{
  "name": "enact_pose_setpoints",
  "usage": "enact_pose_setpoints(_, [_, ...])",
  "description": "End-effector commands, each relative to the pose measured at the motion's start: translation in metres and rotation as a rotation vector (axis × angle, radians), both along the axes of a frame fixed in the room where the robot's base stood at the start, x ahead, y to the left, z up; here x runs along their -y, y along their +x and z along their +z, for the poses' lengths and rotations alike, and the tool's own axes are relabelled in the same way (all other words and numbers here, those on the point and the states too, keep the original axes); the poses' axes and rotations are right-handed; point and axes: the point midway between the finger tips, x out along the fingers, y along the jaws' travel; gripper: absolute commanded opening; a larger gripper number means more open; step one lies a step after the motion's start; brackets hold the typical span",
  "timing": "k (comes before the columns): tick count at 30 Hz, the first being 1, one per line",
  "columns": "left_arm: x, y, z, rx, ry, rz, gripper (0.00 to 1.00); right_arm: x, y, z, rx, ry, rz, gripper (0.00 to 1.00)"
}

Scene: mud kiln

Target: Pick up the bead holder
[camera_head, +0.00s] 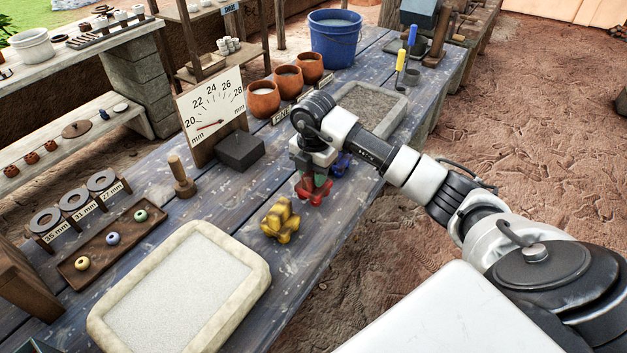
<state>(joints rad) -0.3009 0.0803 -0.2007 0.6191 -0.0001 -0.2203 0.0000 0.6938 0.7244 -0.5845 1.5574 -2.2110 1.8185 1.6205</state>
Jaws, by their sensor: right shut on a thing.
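My right gripper (315,178) points down over the blue-grey table and is shut on the red knobbly holder (313,194). The fingers partly hide the top of the red holder. I cannot tell whether it touches the table. A similar yellow holder (281,222) stands on the table to the left and nearer. A blue one (341,164) sits just behind to the right, partly hidden by my gripper and arm. My left gripper is not in view.
A sand tray (262,272) lies at the near left, with a wooden tray of coloured beads (85,276) beside it. A dial board (206,92), a dark block (240,151), clay cups (263,100) and a blue bucket (335,47) stand behind. Another sand tray (391,125) lies to the right.

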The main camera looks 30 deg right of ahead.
Motion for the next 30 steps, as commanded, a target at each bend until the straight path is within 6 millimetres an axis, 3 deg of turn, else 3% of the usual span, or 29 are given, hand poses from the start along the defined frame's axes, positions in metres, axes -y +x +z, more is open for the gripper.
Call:
enact_pose_setpoints(3, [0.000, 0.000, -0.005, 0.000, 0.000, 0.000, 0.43, -0.001, -0.004, 0.024, 0.005, -0.001, 0.002, 0.00])
enact_pose_setpoints(12, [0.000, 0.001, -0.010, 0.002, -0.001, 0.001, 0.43, -0.015, -0.068, 0.060, 0.004, -0.003, 0.003, 0.00])
enact_pose_setpoints(18, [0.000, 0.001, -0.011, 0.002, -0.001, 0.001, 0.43, -0.022, -0.099, 0.081, 0.003, -0.003, 0.002, 0.00])
enact_pose_setpoints(24, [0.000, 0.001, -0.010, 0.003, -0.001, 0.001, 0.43, -0.025, -0.112, 0.089, 0.001, -0.001, 0.000, 0.00])
enact_pose_setpoints(30, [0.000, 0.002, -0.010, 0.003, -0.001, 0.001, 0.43, -0.026, -0.114, 0.089, 0.001, 0.000, 0.000, 0.00])
